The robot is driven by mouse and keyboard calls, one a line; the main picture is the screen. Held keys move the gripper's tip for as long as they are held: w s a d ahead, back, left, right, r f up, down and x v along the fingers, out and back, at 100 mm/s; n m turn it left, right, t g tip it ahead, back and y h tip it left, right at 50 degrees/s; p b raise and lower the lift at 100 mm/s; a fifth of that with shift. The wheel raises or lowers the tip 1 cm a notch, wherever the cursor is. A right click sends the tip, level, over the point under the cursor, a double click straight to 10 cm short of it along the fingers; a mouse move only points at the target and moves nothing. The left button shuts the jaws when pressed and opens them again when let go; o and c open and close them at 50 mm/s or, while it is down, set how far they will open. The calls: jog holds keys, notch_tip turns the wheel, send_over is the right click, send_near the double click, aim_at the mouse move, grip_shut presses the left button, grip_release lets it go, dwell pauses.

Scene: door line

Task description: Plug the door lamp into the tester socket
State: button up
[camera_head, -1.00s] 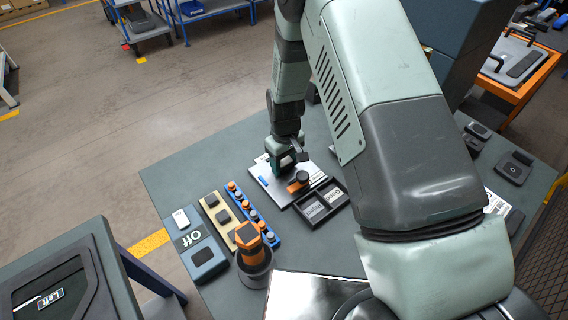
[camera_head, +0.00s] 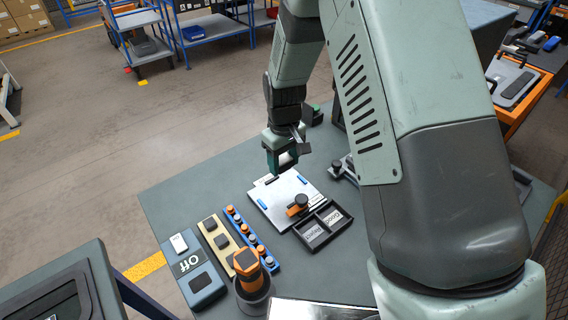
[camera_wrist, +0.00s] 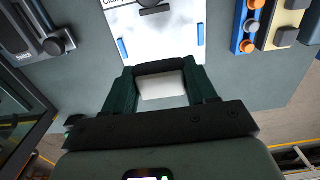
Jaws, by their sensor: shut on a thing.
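My gripper (camera_head: 283,162) hangs over the far edge of the white clamp plate on the bench. In the wrist view my gripper (camera_wrist: 162,88) is shut on a small pale block with a dark edge, which looks like the door lamp (camera_wrist: 162,87). In the head view the fingers mostly hide it. A blue-grey box marked "Off" (camera_head: 188,263), with a white switch and a dark recess, stands at the bench's near left; it looks like the tester. It is well apart from my gripper. I cannot tell clearly which recess is the socket.
The white plate (camera_head: 272,207) carries an orange-and-black clamp. Beside it are a black two-part tray (camera_head: 322,225), a blue strip of knobs (camera_head: 252,240), a beige board (camera_head: 212,228) and an orange-topped tool in a dark cup (camera_head: 253,293). The bench's left far corner is bare.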

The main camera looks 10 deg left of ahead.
jog(key=o, duration=0.5)
jog(key=c, duration=0.6)
jog(key=s+a, duration=0.5)
jog(key=s, duration=0.5)
jog(key=s+a, duration=0.5)
jog(key=s, duration=0.4)
jog(key=s+a, duration=0.4)
jog(key=s, duration=0.6)
jog(key=shift+a+f, duration=0.15)
jog(key=shift+f, duration=1.35)
jog(key=shift+a+f, duration=0.1)
jog(key=shift+f, duration=1.35)
